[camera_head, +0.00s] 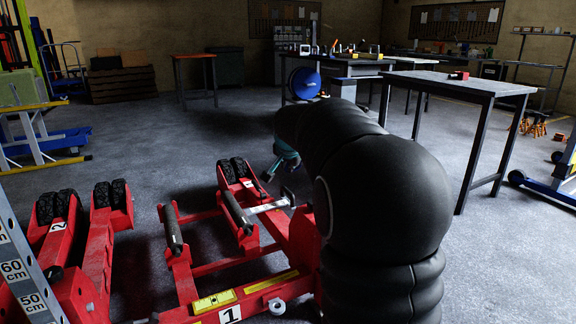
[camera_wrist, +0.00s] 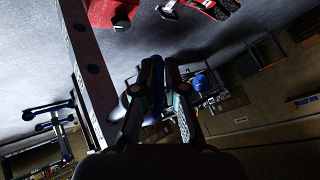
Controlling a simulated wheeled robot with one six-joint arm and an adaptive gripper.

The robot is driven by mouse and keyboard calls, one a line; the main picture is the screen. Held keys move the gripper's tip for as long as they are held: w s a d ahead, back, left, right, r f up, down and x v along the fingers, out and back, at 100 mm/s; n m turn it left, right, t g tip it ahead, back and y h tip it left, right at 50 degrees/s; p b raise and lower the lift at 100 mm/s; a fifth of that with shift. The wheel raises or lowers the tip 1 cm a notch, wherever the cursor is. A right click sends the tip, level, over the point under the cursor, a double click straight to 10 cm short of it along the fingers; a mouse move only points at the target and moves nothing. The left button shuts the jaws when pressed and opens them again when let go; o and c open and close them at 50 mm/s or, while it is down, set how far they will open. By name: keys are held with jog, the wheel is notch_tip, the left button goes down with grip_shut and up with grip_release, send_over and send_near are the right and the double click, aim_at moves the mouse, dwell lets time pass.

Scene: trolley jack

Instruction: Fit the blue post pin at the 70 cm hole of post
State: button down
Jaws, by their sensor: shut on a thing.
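A grey metal post (camera_head: 32,275) stands tilted in the picture at the left edge of the head view, with 60 cm and 50 cm labels. The 70 cm label cannot be read there. In the wrist view a long plate with dark round holes, which looks like a post (camera_wrist: 90,75), runs left of my gripper (camera_wrist: 159,66). The fingers are shut on a dark blue thing, apparently the blue post pin (camera_wrist: 154,88), apart from the holes. In the head view my gripper (camera_head: 270,172) shows only partly behind my black arm, and the pin is hidden.
A red jack frame (camera_head: 205,265) marked 1, with black rollers, lies at front centre. Another red frame (camera_head: 98,250) marked 2 stands beside it. A grey-topped table (camera_head: 460,83) stands to the right. The floor beyond the frames is largely clear.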

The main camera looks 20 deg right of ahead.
jog(key=shift+w+d+p, duration=0.15)
jog(key=shift+d+p, duration=1.05)
jog(key=shift+d, duration=3.1)
dwell(0.4)
jog(key=c, duration=1.2)
grip_release()
jog(key=shift+o, duration=0.2)
jog(key=v, duration=1.2)
jog(key=shift+r, duration=0.1)
